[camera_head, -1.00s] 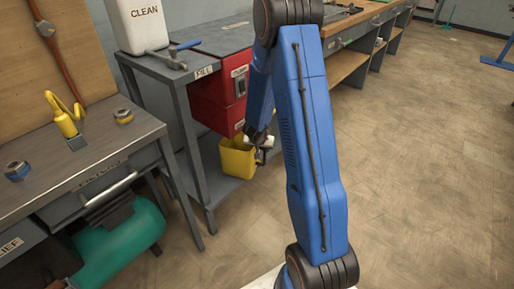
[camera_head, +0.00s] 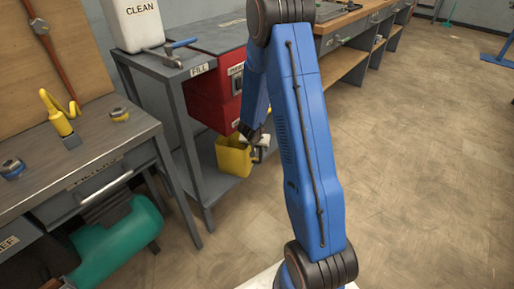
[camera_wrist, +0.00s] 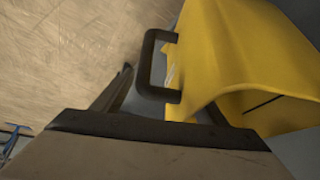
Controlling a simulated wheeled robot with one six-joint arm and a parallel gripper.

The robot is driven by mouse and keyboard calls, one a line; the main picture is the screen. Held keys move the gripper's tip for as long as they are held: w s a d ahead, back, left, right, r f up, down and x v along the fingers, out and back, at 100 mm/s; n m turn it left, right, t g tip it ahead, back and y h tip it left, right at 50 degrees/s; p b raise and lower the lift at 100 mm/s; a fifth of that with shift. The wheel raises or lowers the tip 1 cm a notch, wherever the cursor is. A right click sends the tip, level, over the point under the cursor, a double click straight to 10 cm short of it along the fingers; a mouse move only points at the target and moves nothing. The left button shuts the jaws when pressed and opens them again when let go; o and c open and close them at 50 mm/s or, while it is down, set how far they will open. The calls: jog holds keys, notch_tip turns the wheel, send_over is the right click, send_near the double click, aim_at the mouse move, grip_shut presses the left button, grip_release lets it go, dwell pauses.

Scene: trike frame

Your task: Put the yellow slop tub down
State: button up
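The yellow slop tub (camera_head: 233,157) is at the lower shelf of the grey bench, below the red box. It looks roughly upright and low over or on the shelf; its base contact is hard to make out. In the wrist view the tub (camera_wrist: 245,60) fills the right side, with its dark loop handle (camera_wrist: 148,65) pointing left. My gripper (camera_head: 260,142) is at the handle side of the tub. In the wrist view its fingers are spread around the handle, with a gap between the left finger and the handle bar. The right finger is partly hidden by the tub.
The grey bench with the FILL label (camera_head: 200,69) carries a red box (camera_head: 212,100) beneath its top, close above the tub. A white CLEAN container (camera_head: 137,22) stands on top. A nearer workbench (camera_head: 90,150) is at left, with a green tank (camera_head: 120,235) below.

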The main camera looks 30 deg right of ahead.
jog(key=v, duration=1.2)
dwell(0.3)
jog(key=shift+r, duration=0.1)
dwell(0.4)
